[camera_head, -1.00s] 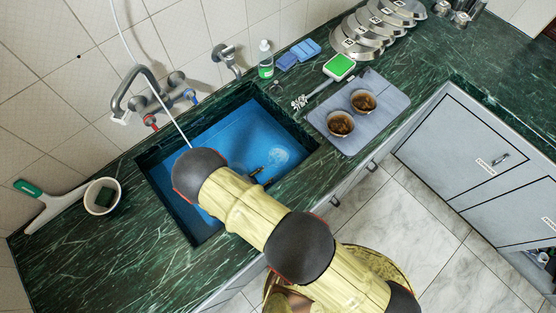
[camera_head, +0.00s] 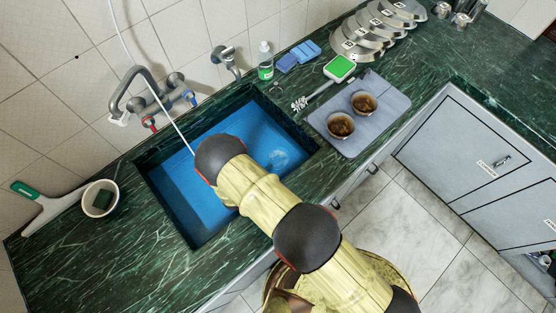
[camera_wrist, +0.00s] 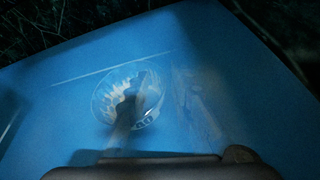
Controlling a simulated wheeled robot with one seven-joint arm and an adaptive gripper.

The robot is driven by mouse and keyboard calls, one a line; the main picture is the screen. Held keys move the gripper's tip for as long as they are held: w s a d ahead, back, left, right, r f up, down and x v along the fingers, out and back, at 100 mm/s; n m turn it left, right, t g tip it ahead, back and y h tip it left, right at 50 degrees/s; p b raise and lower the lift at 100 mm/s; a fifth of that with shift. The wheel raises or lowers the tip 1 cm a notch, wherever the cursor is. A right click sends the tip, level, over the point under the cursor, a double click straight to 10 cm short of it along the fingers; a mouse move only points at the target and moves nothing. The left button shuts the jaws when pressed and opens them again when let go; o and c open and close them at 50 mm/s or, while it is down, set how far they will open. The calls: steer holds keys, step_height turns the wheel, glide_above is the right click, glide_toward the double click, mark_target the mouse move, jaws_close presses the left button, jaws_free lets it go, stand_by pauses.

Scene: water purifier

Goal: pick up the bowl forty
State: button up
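A dark, narrow form that looks like my gripper (camera_wrist: 128,98) overlaps the bowl in the wrist view. Whether it touches the bowl, and whether its fingers are apart, is unclear in the dim picture. In the head view my arm hides the gripper.
The sink (camera_head: 165,180) has a dark green counter around it. A tap (camera_head: 135,90) stands behind it. Two brown bowls (camera_head: 341,125) (camera_head: 364,103) sit on a grey mat (camera_head: 385,118) at right. A white bowl (camera_head: 90,208) holding a sponge stands at left.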

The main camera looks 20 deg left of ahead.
jaws_close()
steer(key=shift+r, duration=0.25)
stand_by(0.8)
step_height(320, 180, up, 9)
steer(key=p, duration=0.2)
steer(key=shift+r, duration=0.15)
stand_by(0.7)
steer(key=shift+r, duration=0.1)
